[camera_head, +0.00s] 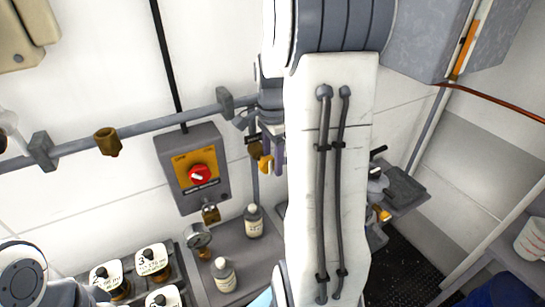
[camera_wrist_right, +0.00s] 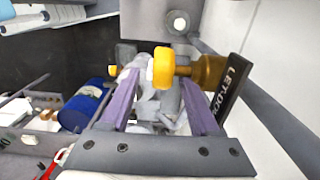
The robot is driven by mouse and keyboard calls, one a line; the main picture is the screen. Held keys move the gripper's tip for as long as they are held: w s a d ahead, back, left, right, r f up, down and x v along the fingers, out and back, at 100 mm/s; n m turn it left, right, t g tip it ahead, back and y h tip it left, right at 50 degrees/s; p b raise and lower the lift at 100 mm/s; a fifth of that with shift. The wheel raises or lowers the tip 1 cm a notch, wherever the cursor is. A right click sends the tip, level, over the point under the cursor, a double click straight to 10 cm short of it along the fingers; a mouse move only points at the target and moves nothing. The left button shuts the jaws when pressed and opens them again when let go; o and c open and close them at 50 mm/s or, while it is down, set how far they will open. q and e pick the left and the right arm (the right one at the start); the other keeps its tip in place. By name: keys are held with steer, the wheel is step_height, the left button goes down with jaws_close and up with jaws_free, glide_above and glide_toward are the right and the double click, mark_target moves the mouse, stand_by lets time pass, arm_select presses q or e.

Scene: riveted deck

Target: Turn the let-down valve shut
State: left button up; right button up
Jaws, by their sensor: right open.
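The let-down valve shows in the right wrist view as a yellow handle (camera_wrist_right: 162,67) on a brass body (camera_wrist_right: 207,72). A dark plate lettered "LET-DO…" (camera_wrist_right: 232,92) is beside the body. My right gripper (camera_wrist_right: 160,88) is open, its two purple fingers apart with the handle showing between and beyond their tips. I cannot tell whether they touch it. In the head view the right gripper (camera_head: 272,148) is at the wall pipe, with the yellow handle (camera_head: 265,164) just by the fingers. My right arm hides part of the valve there. My left gripper is not in view.
A grey switch box (camera_head: 183,153) with a red knob is on the wall left of the valve. A pressure gauge (camera_head: 198,237) and bottles (camera_head: 253,221) stand below. A grey pipe (camera_head: 75,138) runs along the wall. A blue drum (camera_wrist_right: 88,105) shows in the wrist view.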

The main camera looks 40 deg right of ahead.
jaws_close()
